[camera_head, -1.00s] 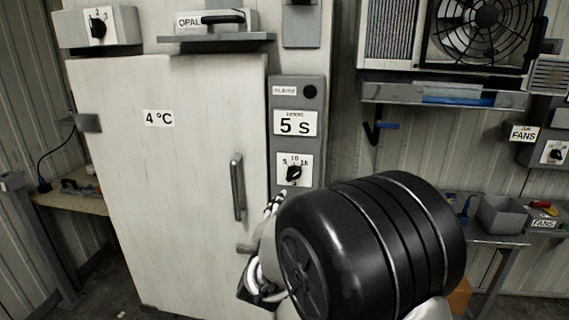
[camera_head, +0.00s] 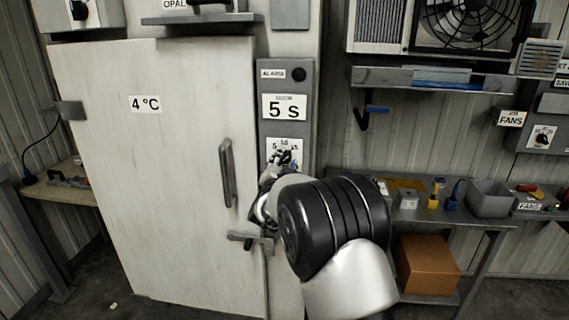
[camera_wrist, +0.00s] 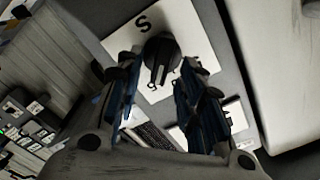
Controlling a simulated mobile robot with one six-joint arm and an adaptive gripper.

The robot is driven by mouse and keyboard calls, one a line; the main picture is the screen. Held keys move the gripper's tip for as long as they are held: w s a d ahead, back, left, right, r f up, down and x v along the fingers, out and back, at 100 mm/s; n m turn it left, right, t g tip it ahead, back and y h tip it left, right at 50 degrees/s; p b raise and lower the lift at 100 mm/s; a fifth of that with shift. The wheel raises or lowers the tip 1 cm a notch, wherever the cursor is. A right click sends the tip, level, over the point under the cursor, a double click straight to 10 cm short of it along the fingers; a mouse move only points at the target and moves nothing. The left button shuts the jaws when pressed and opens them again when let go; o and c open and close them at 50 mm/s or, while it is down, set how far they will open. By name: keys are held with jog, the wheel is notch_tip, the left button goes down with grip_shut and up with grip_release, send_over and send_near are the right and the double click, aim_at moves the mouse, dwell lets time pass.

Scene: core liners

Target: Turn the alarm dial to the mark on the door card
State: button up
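The alarm panel (camera_head: 268,130) is a grey box beside the white door. Contact cannot be told. In the head view my gripper (camera_head: 276,163) covers the lower plate and part of the dial.
The white door (camera_head: 180,190) has a vertical handle (camera_head: 227,172) and a lower latch (camera_head: 247,239) close to my arm. A shelf with a grey bin (camera_head: 490,198) and a cardboard box (camera_head: 427,265) stands at right. A fan unit (camera_head: 464,30) hangs above.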

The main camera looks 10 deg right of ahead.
jog(key=shift+w+d, duration=0.2)
jog(key=shift+w, duration=0.5)
jog(key=shift+c, duration=0.2)
grip_shut()
